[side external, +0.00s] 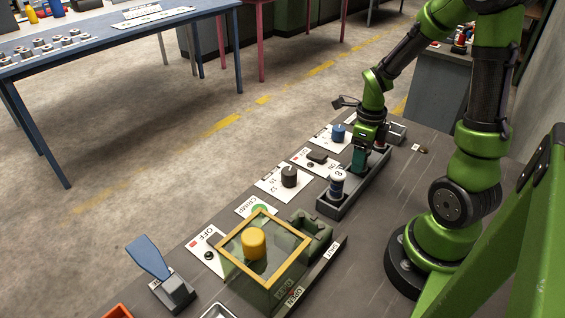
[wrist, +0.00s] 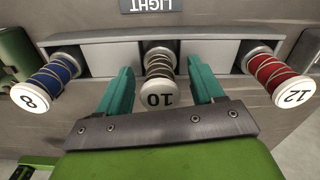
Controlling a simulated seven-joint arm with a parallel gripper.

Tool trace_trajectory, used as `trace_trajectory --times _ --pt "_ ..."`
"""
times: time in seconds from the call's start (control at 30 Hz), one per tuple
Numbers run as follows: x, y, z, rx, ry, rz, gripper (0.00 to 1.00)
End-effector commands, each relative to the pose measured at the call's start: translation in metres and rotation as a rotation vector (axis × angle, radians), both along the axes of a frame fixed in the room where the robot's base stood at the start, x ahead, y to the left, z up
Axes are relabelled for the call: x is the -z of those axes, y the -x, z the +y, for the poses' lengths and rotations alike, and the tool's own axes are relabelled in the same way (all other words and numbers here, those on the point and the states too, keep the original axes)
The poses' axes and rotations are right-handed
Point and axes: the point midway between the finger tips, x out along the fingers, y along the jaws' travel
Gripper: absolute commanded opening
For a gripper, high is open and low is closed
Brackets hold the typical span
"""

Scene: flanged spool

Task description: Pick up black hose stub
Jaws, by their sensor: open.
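The black hose stub (wrist: 160,97) is a dark spool wound with brownish cord, with a white end cap marked 10. It stands in the middle slot of a grey rack (side external: 347,204). My gripper (wrist: 160,70) is open, with one teal finger on each side of this stub and visible gaps between. In the side external view, my gripper (side external: 359,160) is low over the middle of the rack and hides the stub. A blue stub marked 8 (wrist: 57,72) is on the left in the wrist view, and a red stub marked 12 (wrist: 272,70) on the right.
The blue stub (side external: 336,187) and red stub (side external: 380,147) stand close on either side of my gripper.

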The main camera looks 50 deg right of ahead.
Motion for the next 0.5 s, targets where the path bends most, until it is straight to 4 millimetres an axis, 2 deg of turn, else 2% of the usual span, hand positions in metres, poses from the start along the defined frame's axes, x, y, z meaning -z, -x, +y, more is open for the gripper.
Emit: trace_trajectory --times 0.07,0.4,0.5 --pt "-0.0003 -0.0001 -0.0001 0.000 0.000 0.000 0.64" --pt "-0.0006 -0.0002 -0.0002 -0.001 0.001 0.000 0.12" --pt "-0.0007 -0.0002 -0.0002 -0.001 0.001 0.000 0.00"
